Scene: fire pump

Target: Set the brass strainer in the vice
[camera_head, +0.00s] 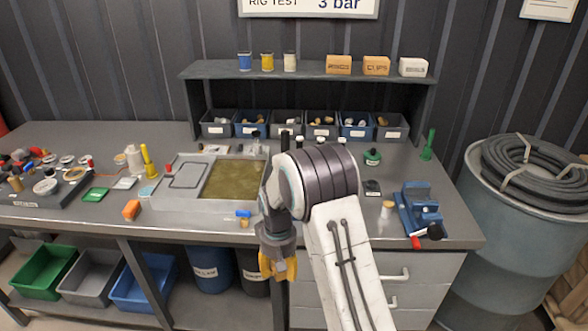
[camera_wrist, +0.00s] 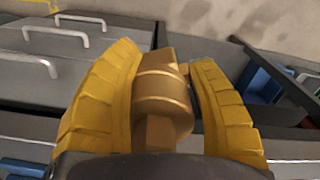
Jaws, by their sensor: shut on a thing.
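My gripper (camera_head: 278,266) hangs low in front of the bench's front edge in the head view, its yellow fingers pointing down. In the wrist view my gripper (camera_wrist: 160,100) is shut on a brass-coloured piece with a round collar, which looks like the brass strainer (camera_wrist: 160,92). The strainer's lower end is hidden by my gripper's dark body. The blue vice (camera_head: 420,208) stands at the right end of the bench top, with a red-tipped handle at its front. My gripper is well to the left of the vice and lower than it.
A grey tray with a greenish basin (camera_head: 235,180) sits mid-bench. A small cork-coloured piece (camera_head: 387,209) stands just left of the vice. Drawers with handles (camera_head: 393,275) are under the bench's right side. Small bins (camera_head: 216,128) line the back. A barrel with coiled hose (camera_head: 520,220) stands at right.

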